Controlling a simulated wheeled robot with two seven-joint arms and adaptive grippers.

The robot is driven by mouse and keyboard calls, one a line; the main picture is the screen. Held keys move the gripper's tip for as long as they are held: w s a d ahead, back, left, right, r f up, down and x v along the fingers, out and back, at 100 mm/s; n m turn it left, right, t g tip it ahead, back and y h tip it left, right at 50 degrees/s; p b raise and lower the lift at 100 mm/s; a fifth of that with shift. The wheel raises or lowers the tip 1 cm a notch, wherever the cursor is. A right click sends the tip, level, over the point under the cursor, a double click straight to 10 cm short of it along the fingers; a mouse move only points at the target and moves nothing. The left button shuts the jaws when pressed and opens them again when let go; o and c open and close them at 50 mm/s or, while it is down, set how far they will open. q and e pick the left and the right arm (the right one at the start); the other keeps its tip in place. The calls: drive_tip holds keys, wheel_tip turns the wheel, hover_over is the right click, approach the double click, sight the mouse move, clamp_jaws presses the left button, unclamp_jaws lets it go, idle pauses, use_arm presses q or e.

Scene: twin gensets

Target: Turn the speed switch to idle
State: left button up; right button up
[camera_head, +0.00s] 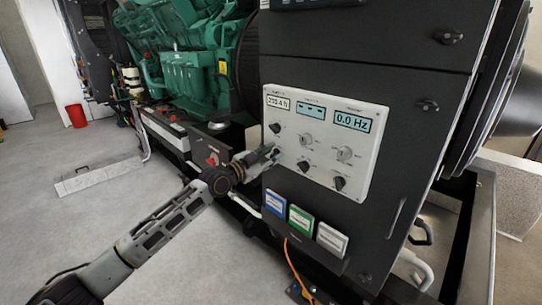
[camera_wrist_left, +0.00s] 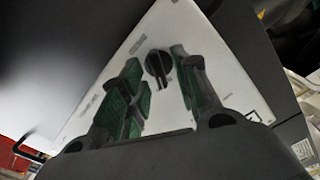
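A light grey control panel (camera_head: 322,108) on a black cabinet carries several rotary knobs. Black knobs sit at upper left (camera_head: 276,127), lower middle (camera_head: 303,166) and lower right (camera_head: 340,183); grey dials (camera_head: 305,140) lie between. The labels are too small to read, so I cannot tell which is the speed switch. My left gripper (camera_head: 272,154) is at the panel's lower left and hides part of it. In the left wrist view, its green-padded fingers (camera_wrist_left: 160,88) are open, with a black knob (camera_wrist_left: 158,64) seen between them, apart from both pads. My right gripper is out of view.
Displays at the panel's top include one reading 0.0 Hz (camera_head: 353,122). Blue, green (camera_head: 300,220) and white boxes stick out below the panel. An orange cable hangs beneath. A green engine (camera_head: 190,70) stands behind; open floor lies at left.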

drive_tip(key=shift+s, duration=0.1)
use_arm(q)
clamp_jaws()
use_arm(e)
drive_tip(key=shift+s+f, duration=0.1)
use_arm(q)
drive_tip(key=shift+n, duration=0.5)
drive_tip(key=shift+w+a+n+p, duration=0.15)
drive_tip(key=shift+n+p, duration=0.35)
drive_tip(key=shift+n, duration=2.3)
drive_tip(key=shift+w+a+n+p, duration=0.15)
drive_tip(key=shift+n+p, duration=0.35)
drive_tip(key=shift+n, duration=2.3)
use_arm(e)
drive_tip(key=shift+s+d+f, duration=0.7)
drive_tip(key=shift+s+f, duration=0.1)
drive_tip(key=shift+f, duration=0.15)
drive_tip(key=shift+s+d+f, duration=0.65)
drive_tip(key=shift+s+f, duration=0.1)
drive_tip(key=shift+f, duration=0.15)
use_arm(q)
unclamp_jaws()
